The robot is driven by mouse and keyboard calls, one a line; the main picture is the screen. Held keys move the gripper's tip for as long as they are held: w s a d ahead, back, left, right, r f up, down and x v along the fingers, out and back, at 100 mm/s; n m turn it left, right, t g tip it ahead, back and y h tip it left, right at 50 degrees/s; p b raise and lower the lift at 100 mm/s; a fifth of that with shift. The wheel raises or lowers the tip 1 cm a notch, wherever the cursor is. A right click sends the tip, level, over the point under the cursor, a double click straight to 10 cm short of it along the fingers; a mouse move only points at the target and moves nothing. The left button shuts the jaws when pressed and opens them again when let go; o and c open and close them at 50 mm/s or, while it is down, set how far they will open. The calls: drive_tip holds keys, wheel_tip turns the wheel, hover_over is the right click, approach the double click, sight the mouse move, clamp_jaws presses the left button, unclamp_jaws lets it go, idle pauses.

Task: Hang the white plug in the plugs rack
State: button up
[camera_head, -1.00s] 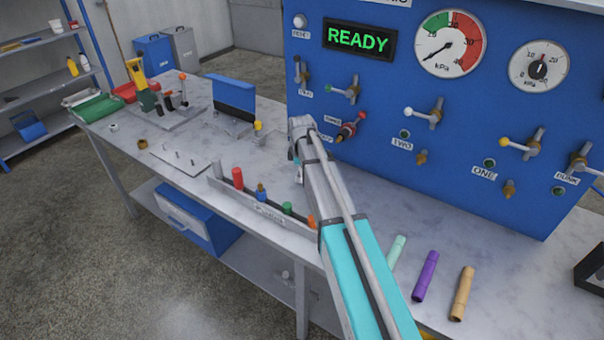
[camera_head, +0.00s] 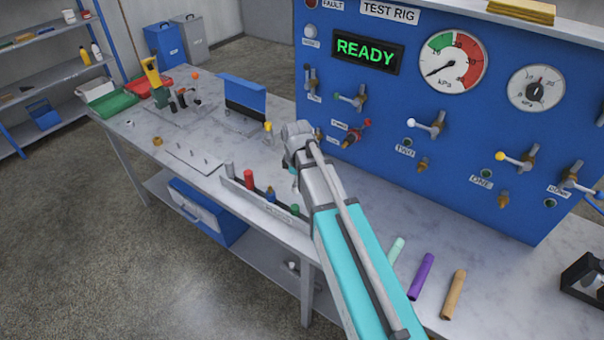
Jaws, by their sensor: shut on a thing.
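The plugs rack (camera_head: 238,183) is a low grey strip along the table's front edge. From left to right it shows a grey plug (camera_head: 229,168), a red one (camera_head: 248,180), a blue one (camera_head: 270,193) and a green one (camera_head: 295,210). My arm covers the rack's right end. My gripper (camera_head: 293,178) is mostly hidden behind my arm's end, just beyond the rack; only a small pale and teal bit shows. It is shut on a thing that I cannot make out. I cannot pick out the white plug.
The blue test rig (camera_head: 385,210) with valve handles, gauges and a READY display stands right behind my arm. Mint (camera_head: 397,250), purple (camera_head: 421,277) and tan (camera_head: 453,294) tubes lie on the table at right. A metal plate with pegs (camera_head: 185,160) is left of the rack.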

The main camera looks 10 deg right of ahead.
drive_tip(key=shift+s+a+r, duration=0.25)
drive_tip(key=shift+s, duration=0.25)
drive_tip(key=shift+a, duration=0.1)
idle(0.5)
